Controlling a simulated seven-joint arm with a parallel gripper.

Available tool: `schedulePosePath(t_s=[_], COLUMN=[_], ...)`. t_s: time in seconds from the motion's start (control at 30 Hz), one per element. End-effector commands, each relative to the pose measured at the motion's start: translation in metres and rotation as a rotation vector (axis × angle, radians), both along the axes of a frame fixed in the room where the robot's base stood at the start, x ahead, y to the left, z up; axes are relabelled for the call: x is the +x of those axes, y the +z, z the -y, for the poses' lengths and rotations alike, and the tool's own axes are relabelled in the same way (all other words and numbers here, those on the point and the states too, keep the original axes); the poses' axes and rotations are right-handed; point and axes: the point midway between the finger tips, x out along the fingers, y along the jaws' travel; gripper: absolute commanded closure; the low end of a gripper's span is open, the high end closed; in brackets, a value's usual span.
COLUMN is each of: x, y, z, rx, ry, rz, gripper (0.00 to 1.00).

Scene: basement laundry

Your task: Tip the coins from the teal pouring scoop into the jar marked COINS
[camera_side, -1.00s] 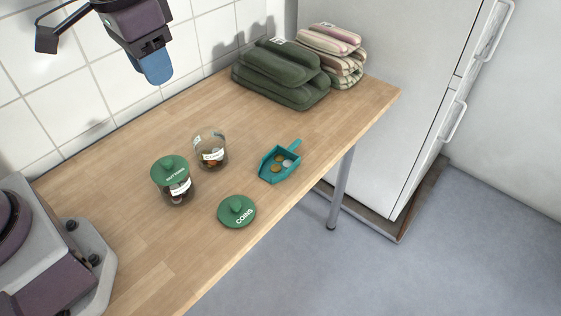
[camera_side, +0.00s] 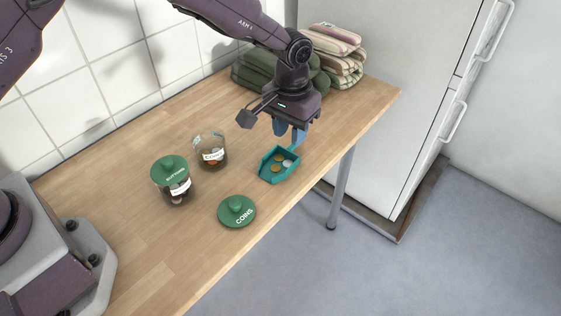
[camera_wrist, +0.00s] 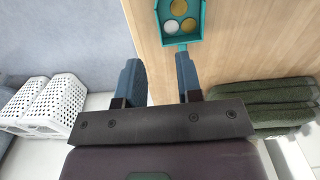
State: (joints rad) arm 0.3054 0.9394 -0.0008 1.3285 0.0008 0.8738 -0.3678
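The teal scoop (camera_side: 268,176) lies on the table with several gold and silver coins in it. It also shows at the top of the wrist view (camera_wrist: 163,30). My gripper (camera_side: 289,133) is open above the scoop's handle end, fingers pointing down. In the wrist view my gripper (camera_wrist: 160,75) has its fingers well apart with nothing between them; the handle (camera_wrist: 182,47) lies toward the right finger. The lidless glass jar (camera_side: 211,143) with a white label, apparently COINS, stands left of the scoop with some contents at its bottom. Its green COINS lid (camera_side: 237,211) lies on the table.
A jar with a green BUTTONS lid (camera_side: 172,180) stands left of the open jar. Folded green towels (camera_side: 252,80) and striped towels (camera_side: 342,65) are stacked at the back. White baskets (camera_wrist: 45,105) show in the wrist view. The table's front edge is close to the scoop.

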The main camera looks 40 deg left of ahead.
Motion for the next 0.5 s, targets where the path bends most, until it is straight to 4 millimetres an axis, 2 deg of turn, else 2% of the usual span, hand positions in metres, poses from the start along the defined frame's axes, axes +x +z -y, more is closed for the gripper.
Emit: schedulePosePath(t_s=[0.1, 0.2, 0.37, 0.5], x=[-0.001, 0.000, 0.000, 0.002], y=[-0.024, -0.037, -0.047, -0.065], z=[0.000, 0.000, 0.000, 0.001], rx=[0.001, 0.001, 0.000, 0.001], ry=[-0.001, -0.001, -0.001, -0.002], rz=[-0.003, -0.002, -0.001, -0.002], gripper=[0.67, 0.67, 0.67, 0.67])
